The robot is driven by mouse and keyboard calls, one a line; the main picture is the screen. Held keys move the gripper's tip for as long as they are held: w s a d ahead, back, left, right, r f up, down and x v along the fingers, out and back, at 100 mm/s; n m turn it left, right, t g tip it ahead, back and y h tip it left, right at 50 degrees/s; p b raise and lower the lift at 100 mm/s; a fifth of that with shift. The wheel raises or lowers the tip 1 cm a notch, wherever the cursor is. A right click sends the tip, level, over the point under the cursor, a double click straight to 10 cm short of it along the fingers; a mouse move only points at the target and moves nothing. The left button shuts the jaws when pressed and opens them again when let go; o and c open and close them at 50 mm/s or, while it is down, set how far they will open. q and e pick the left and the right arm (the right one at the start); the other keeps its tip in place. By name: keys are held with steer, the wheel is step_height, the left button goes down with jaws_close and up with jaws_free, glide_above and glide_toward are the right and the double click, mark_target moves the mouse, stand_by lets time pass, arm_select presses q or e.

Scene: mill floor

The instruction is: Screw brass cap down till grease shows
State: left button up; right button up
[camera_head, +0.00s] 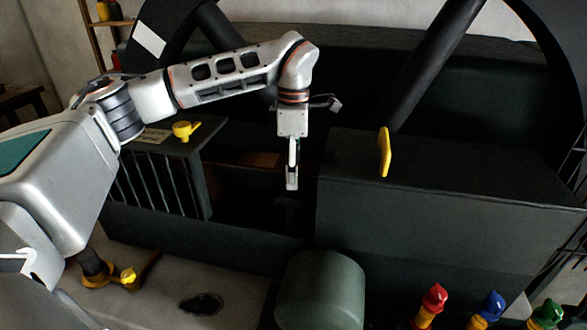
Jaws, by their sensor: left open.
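Several yellow, brass-like parts show, and I cannot tell for sure which is the brass cap. A small yellow cup-shaped piece with a side lever (184,131) stands on the dark ledge at left. A thin yellow disc-like piece (384,152) stands upright on the dark housing at right. A small yellow knob (128,275) sits low at left by a dark yellow fitting. I see no grease. My left gripper (292,184) points down over the dark recess between the ledge and the housing, seen edge-on, open and empty, apart from all these pieces. My right gripper is out of view.
A dark housing (450,215) fills the right, with thick wheel spokes behind. A barred guard (160,185) stands at left. A rounded green-grey cylinder (320,292) is at front centre. Bottles with red (434,298), blue (490,305) and green caps stand at lower right.

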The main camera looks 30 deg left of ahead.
arm_select(q)
steer(key=c, duration=1.1)
